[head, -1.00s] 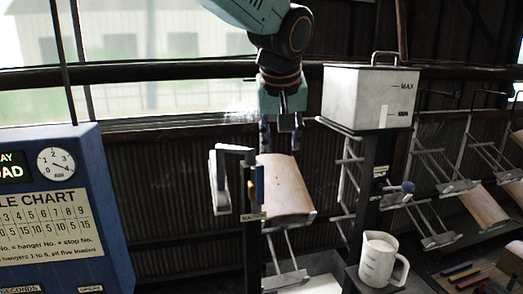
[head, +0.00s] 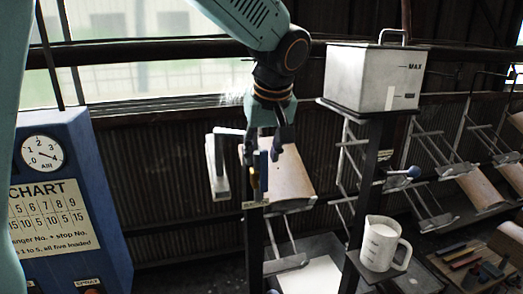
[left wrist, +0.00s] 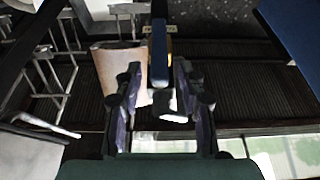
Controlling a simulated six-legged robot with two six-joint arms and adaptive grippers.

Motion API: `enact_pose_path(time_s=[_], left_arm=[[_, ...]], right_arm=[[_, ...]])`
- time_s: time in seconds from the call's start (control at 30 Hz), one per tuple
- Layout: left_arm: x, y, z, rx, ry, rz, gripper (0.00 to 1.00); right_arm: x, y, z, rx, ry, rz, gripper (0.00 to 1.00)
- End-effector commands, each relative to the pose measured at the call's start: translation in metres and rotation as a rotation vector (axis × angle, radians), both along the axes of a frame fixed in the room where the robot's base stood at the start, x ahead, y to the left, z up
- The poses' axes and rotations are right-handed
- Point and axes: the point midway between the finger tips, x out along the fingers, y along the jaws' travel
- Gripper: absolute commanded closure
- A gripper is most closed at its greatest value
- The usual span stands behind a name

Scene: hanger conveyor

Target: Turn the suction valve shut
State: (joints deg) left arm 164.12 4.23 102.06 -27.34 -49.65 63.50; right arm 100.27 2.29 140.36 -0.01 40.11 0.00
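A narrow upright blue handle (head: 263,170) with a yellow part (head: 254,178) stands on a dark post, beside a white bracket-like piece (head: 218,168). A small label below it is too blurred to read; I take this to be the suction valve. My left gripper (head: 262,155) reaches down from above, open, with its fingers around the top of the handle. In the left wrist view, the blue handle (left wrist: 159,45) and a pale end piece (left wrist: 167,105) lie between the spread fingers (left wrist: 161,85). I cannot tell whether the fingers touch it. My right gripper is out of view.
A curved tan panel (head: 288,175) hangs close behind the handle. A white tank (head: 375,78) on a stand, a blue knob (head: 413,171) and a white jug (head: 383,243) are to the right. A blue control panel (head: 95,200) stands left.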

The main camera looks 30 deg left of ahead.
Motion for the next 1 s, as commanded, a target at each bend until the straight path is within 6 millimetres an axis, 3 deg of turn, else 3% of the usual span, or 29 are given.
enact_pose_path(time_s=[0.3, 0.77, 1.0], left_arm=[[-0.0012, -0.0022, -0.0013, 0.001, 0.000, 0.000, 0.61], [-0.0011, -0.0016, -0.0016, 0.001, 0.000, -0.001, 1.00], [-0.0010, -0.0009, -0.0016, 0.000, 0.001, 0.000, 1.00]], right_arm=[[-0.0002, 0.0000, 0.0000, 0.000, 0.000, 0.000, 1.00], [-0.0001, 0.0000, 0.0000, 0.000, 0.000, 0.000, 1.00], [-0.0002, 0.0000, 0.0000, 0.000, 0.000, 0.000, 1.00]])
